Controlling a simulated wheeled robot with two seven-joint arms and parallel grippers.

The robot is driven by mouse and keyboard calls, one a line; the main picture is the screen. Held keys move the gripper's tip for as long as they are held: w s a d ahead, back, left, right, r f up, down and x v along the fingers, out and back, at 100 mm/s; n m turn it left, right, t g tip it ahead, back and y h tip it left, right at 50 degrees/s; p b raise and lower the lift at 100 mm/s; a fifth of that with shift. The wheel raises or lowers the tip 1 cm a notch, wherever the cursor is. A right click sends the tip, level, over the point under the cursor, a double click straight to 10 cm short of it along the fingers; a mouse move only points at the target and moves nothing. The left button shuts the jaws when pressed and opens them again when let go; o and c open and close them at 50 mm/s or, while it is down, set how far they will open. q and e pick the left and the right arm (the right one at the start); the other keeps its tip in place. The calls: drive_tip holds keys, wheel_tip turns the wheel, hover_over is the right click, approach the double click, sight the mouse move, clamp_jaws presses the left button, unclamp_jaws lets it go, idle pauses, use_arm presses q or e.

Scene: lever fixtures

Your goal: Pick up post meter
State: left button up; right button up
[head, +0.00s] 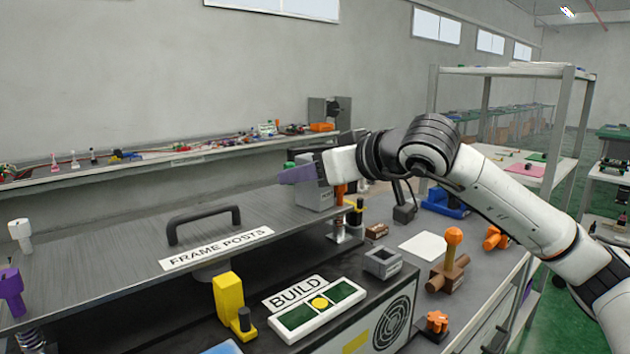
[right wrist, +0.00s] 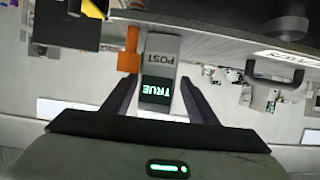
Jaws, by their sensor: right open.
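The post meter (right wrist: 161,62) is a grey box marked POST with a dark display reading TRUE in green. In the right wrist view it appears upside down. In the head view the meter (head: 314,197) stands at the right end of the grey frame-posts shelf, partly hidden by my gripper. My right gripper (right wrist: 160,84) is open, with its purple fingers on either side of the meter's display end. In the head view my right gripper (head: 298,174) is at the meter's top. Contact cannot be told. My left gripper is out of view.
An orange post (right wrist: 132,48) stands close beside the meter. A black handle (head: 205,218) rises from the shelf. Below are a yellow block (head: 228,297), the BUILD panel (head: 318,307), a grey socket block (head: 383,262) and an orange-knobbed lever (head: 452,245).

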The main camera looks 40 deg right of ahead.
drive_tip(key=shift+x, duration=1.1)
drive_tip(key=c, duration=1.1)
clamp_jaws()
drive_tip(key=shift+r, duration=0.15)
